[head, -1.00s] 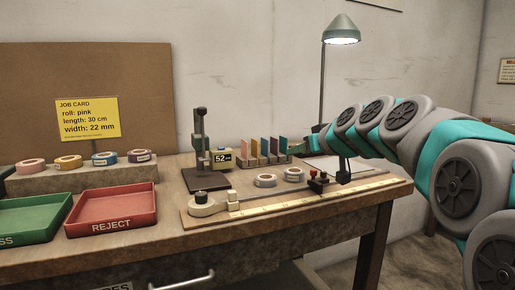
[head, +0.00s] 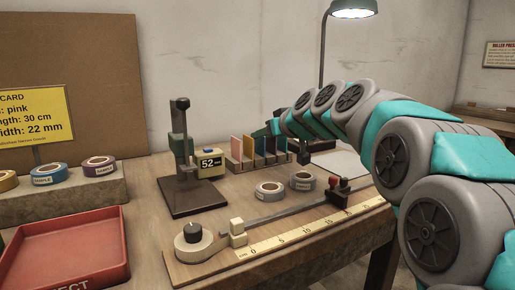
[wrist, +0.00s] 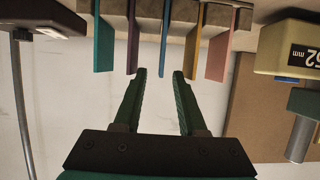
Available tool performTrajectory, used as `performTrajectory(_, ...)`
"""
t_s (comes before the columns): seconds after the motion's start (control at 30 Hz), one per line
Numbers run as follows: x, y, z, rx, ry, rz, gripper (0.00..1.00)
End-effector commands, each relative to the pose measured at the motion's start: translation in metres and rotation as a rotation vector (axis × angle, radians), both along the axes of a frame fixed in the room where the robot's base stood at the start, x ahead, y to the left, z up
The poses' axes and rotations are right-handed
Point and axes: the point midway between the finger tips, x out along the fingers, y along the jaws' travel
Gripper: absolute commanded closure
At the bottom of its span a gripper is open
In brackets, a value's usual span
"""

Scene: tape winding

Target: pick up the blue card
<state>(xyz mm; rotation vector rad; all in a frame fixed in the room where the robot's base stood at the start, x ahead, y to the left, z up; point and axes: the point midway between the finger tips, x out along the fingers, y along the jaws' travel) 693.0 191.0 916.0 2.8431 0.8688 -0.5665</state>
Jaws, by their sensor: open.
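Several thin upright cards stand in a slotted rack (head: 240,165) at the back of the bench. In the wrist view they run teal, dark reddish, blue, orange and pink from left to right. My gripper (wrist: 159,72) is open and empty. Its two dark green fingertips are just short of the cards, with the blue card's end lined up with the gap, slightly right of its middle. In the head view my gripper (head: 268,129) is over the rack's right part.
A press with a 52 mm display (head: 210,163) stands left of the rack. Tape rolls (head: 270,188) lie in front, and a ruler board (head: 300,233) runs along the bench front. A red tray (head: 65,250) is at left, a lamp (head: 352,9) behind.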

Motion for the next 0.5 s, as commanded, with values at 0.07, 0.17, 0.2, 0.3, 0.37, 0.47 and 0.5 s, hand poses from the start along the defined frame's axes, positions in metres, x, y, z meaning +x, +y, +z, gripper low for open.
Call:
performTrajectory(0.07,0.005,0.004,-0.002,0.0,0.0,0.0,0.59)
performTrajectory(0.17,0.009,0.007,-0.004,0.001,-0.001,0.0,0.59)
performTrajectory(0.2,0.011,0.008,-0.005,0.0,0.0,0.0,0.59)
performTrajectory(0.3,0.02,0.014,-0.01,-0.001,0.002,0.0,0.59)
performTrajectory(0.37,0.027,0.018,-0.014,-0.001,0.003,0.001,0.59)
performTrajectory(0.47,0.037,0.025,-0.018,0.001,0.002,0.0,0.59)
performTrajectory(0.5,0.04,0.027,-0.019,0.001,0.001,0.001,0.59)
